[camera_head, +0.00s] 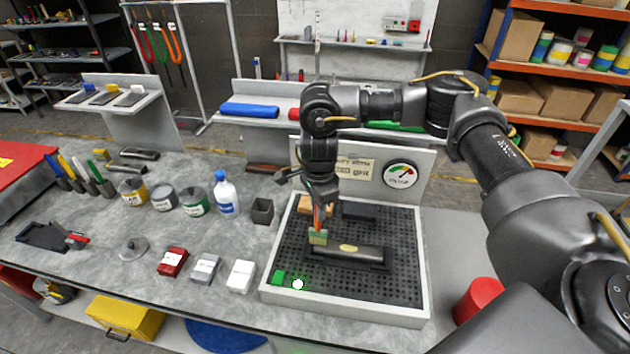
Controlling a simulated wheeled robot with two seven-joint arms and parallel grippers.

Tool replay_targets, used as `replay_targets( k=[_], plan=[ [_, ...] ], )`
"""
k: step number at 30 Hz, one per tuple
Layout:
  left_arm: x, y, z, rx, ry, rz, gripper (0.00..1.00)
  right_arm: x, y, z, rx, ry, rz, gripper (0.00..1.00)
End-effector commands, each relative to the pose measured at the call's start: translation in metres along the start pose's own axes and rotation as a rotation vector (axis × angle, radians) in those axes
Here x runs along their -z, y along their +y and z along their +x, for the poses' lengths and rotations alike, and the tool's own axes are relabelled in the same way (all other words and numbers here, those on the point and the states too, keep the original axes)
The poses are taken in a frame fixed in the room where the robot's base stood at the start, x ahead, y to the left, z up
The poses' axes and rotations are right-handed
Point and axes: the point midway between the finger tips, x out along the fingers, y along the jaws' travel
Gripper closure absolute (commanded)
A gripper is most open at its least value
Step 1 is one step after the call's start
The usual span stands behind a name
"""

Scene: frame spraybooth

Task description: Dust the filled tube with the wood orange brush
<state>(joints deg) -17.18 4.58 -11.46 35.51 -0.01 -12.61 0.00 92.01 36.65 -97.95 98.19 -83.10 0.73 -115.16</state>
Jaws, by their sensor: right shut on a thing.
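The brush (318,236) has an orange wood handle and pale greenish bristles. My right gripper (319,201) is shut on its handle and holds it upright, bristles down. The filled tube (372,253) is dark with a tan filler patch on top and lies in a dark holder on the black perforated bed of the booth tray (345,310). The bristles are at the tube's left end, left of the patch; I cannot tell whether they touch it. My left gripper is not in view.
A gauge panel (401,175) stands behind the tray. A dark block (358,211) and a wooden block lie at the bed's back. Cans, a white bottle (226,195) and sanding blocks stand left.

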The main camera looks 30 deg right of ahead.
Motion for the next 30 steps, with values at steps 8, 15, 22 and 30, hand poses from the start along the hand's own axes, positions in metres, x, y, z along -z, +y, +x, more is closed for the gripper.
replay_targets(
  k=[8, 15, 22, 30],
  plan=[
    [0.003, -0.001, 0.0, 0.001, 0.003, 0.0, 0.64, -0.001, -0.002, -0.034, 0.004, 0.001, -0.004, 1.0],
    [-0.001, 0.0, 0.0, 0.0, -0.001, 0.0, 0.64, -0.003, -0.003, -0.055, 0.004, 0.001, -0.008, 1.0],
    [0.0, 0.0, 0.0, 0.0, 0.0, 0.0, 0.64, -0.005, -0.003, -0.074, 0.003, 0.001, -0.011, 1.0],
    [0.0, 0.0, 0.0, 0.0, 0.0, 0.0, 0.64, -0.005, -0.003, -0.079, 0.002, 0.001, -0.011, 1.0]
  ],
)
